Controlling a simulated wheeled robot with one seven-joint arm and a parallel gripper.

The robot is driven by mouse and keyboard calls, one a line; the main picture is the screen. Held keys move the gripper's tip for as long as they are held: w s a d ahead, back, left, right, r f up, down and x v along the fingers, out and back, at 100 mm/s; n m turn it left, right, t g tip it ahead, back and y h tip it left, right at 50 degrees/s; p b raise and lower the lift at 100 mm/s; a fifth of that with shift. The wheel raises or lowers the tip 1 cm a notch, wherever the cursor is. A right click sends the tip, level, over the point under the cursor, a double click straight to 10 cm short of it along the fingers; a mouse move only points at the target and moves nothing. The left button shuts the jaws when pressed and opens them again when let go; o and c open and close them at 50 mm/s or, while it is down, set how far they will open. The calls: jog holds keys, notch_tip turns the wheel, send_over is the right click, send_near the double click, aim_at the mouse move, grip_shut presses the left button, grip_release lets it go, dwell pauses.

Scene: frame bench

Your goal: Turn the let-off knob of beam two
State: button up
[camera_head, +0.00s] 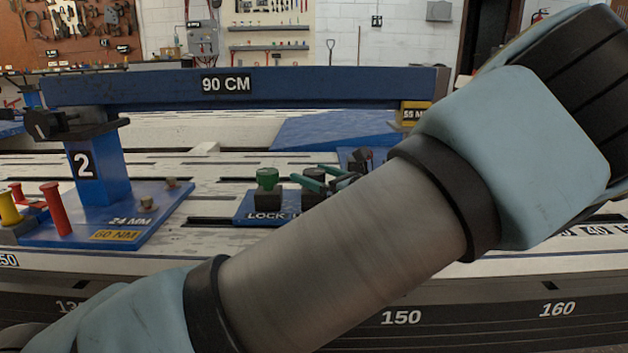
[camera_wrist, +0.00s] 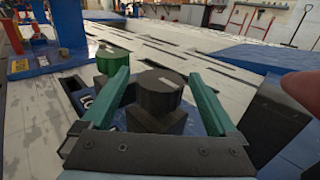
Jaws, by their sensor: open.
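The beam (camera_head: 320,84) is a long blue bar marked 90 CM, above a blue post marked 2 (camera_head: 97,172). In front of it, a small blue plate (camera_head: 243,205) carries a green knob (camera_head: 267,179) over the word LOCK. To its right is a dark knob (camera_head: 315,174), its label mostly hidden by my arm. In the wrist view this dark round knob (camera_wrist: 159,92) on a square block lies between the green fingers of my gripper (camera_wrist: 158,76). The gripper is open, with gaps visible on both sides. The green knob (camera_wrist: 113,62) is behind the left finger.
A blue base plate (camera_head: 130,216) with red and yellow pegs is at the left. A blue wedge-shaped piece (camera_head: 335,130) lies behind the knobs. The pale slotted bench top has clear space between the base plate and the knob plate.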

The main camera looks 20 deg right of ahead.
jog(key=c, duration=1.4)
